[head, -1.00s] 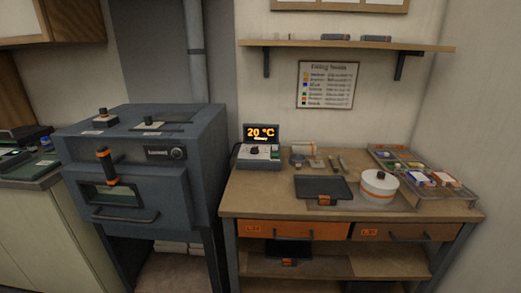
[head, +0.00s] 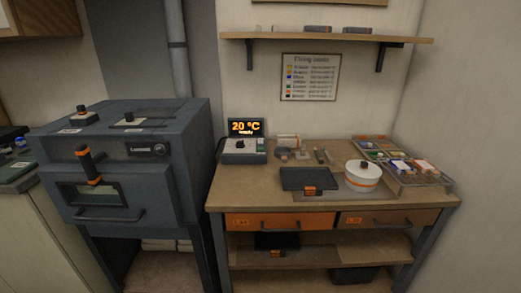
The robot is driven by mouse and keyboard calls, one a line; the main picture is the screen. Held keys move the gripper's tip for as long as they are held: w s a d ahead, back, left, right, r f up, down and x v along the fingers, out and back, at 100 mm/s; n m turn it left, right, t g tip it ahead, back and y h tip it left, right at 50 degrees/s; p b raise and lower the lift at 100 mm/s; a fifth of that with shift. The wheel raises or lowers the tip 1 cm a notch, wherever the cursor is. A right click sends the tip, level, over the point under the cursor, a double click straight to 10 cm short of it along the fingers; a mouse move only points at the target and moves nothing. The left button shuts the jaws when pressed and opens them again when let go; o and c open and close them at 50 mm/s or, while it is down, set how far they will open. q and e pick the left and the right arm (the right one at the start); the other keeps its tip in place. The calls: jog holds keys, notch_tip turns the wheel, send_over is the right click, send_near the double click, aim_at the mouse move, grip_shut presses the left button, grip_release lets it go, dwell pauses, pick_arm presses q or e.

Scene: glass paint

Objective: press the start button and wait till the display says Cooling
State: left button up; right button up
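The controller (head: 241,151) stands at the back left corner of the workbench, close to the kiln. Its display (head: 246,128) shows "20 °C" in orange, with a smaller word under it that looks like "ready". A dark knob sits on the front of the controller, with small light and green marks to its right. The start button cannot be made out clearly at this size. Neither of my grippers is in view.
The grey kiln (head: 120,165) with a handled front door stands left of the workbench (head: 345,205). On the bench are a dark tray (head: 308,178), a white round pot (head: 361,178) and a sectioned rack (head: 434,178). A shelf (head: 325,38) hangs above.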

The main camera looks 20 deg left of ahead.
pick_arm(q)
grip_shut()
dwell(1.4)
